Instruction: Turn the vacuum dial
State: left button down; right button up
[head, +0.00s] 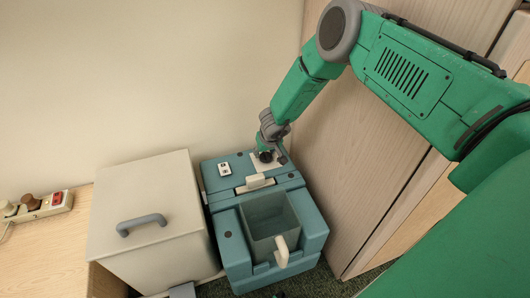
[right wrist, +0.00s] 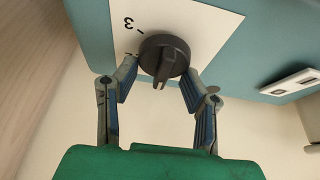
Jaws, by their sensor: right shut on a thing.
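The teal vacuum (head: 232,243) stands on the floor in the head view, with a clear bin and a pale handle at its front. Its black dial (right wrist: 164,56) sits on a white plate (right wrist: 205,22) on the teal top. A printed 3 shows beside the dial in the right wrist view; the other marks are partly covered. My right gripper (head: 268,154) reaches down to the plate at the back of the vacuum. Its fingers (right wrist: 162,72) stand on both sides of the dial and are shut on it. My left gripper is not in view.
A pale box (head: 155,225) with a grey handle stands close on the left of the vacuum. A small white switch panel (head: 225,168) is on the vacuum's top. A wooden panel (head: 355,165) rises close on the right. A power strip (head: 40,207) lies at far left.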

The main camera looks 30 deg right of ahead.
jog(key=m+h, duration=0.1)
jog(key=m, duration=0.2)
jog(key=shift+s+f, duration=0.1)
jog(key=m, duration=0.2)
jog(key=m+g+h, duration=0.1)
jog(key=m, duration=0.1)
jog(key=shift+s+d, duration=0.2)
jog(key=m, duration=0.2)
jog(key=m+g+h, duration=0.1)
jog(key=m, duration=0.1)
jog(key=shift+s+g, duration=0.15)
jog(key=shift+g, duration=0.15)
jog(key=m+g, duration=0.1)
jog(key=m, duration=0.2)
jog(key=shift+s+m, duration=0.1)
jog(key=shift+m, duration=0.2)
jog(key=m+g, duration=0.1)
jog(key=m, duration=0.1)
jog(key=m+g, duration=0.1)
jog(key=m, duration=0.1)
jog(key=shift+s+a+m, duration=0.15)
jog(key=shift+m, duration=0.15)
jog(key=m+g, duration=0.1)
jog(key=m, duration=0.3)
jog(key=shift+a+y, duration=0.15)
jog(key=shift+y, duration=0.15)
jog(key=shift+m+g, duration=0.3)
